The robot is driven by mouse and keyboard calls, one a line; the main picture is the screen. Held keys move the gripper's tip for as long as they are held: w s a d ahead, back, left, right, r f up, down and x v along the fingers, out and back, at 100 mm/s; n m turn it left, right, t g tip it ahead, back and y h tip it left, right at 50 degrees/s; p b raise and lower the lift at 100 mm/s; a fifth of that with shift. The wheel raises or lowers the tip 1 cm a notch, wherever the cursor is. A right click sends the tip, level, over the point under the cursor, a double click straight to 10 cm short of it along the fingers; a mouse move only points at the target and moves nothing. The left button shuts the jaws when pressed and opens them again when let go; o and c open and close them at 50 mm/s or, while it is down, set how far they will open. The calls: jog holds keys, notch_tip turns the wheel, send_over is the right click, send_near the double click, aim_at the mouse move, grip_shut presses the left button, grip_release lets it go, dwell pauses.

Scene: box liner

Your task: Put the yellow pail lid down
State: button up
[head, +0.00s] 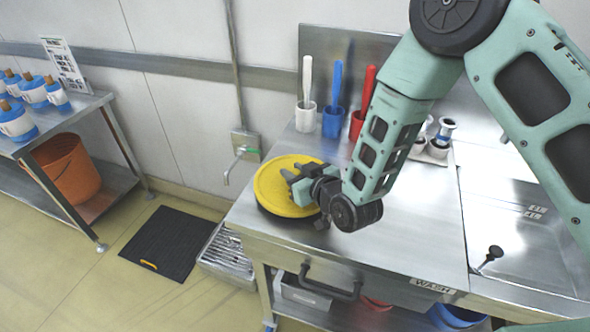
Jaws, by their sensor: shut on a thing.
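The yellow pail lid (272,187) is a round yellow disc at the left end of the steel counter in the head view. My gripper (294,184) is over the lid's right part and shut on it. The fingers and wrist cover part of the lid's right side. A dark round edge shows just under the lid's front; I cannot tell whether it is a shadow or another thing. I cannot tell whether the lid touches the counter.
White, blue and red cups (332,122) with upright handles stand at the counter's back. A sink (530,245) is at the right. A wall tap (240,152) is left of the counter. A black mat (175,243) and a grated tray (228,250) lie on the floor.

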jog(key=shift+f, duration=0.1)
jog(key=shift+f+b, duration=0.35)
jog(key=shift+b, duration=0.15)
jog(key=shift+f+b, duration=0.2)
jog(key=shift+b, duration=0.1)
jog(key=o, duration=1)
jog(key=shift+s, duration=0.1)
jog(key=shift+d+f, duration=0.1)
